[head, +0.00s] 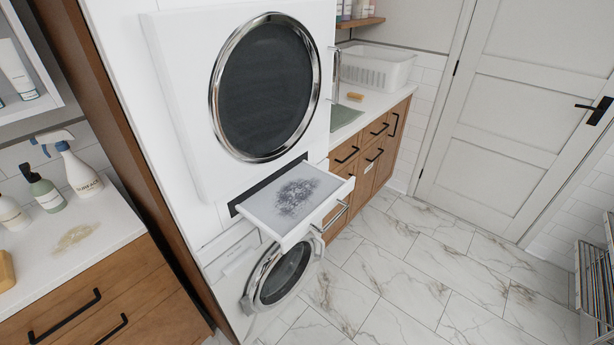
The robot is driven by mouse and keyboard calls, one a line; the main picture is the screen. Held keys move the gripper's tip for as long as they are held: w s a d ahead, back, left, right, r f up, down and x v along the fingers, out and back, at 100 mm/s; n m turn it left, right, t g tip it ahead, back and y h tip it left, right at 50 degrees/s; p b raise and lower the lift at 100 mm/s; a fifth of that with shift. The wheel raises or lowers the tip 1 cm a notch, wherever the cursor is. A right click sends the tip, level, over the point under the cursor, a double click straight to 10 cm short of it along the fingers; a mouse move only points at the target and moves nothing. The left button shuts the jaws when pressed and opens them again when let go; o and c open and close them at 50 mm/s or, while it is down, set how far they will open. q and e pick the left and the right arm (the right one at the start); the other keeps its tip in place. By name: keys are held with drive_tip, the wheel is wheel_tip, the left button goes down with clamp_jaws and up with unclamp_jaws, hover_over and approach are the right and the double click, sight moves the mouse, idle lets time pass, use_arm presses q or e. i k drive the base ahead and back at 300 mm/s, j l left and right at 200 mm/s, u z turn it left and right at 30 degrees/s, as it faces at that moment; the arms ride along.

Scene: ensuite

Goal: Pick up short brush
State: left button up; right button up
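I cannot make out a short brush for certain. A small tan-yellow block (355,97) lies on the far white counter beside the sink; it is too small to tell whether it is a brush or a sponge. Another tan-yellow block (6,271) is cut off by the left edge, on the near left counter. Neither of my grippers is in view.
A shelf (331,211) with a dark grey smudge is pulled out between the stacked machines (265,87). Spray and pump bottles (75,170) stand on the left counter (113,228) near a beige stain. A white basket (376,68) stands behind the sink. The marble floor (420,270) is clear.

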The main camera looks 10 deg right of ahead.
sight(358, 98)
drive_tip(key=i+l+u, duration=0.2)
drive_tip(key=i+l, duration=0.25)
drive_tip(key=l, duration=0.2)
drive_tip(key=i+l+u, duration=0.1)
drive_tip(key=l, duration=0.3)
drive_tip(key=i+l+u, duration=0.1)
drive_tip(key=i+l, duration=0.35)
drive_tip(key=l, duration=0.3)
drive_tip(key=i+l+u, duration=0.15)
drive_tip(key=l, duration=0.25)
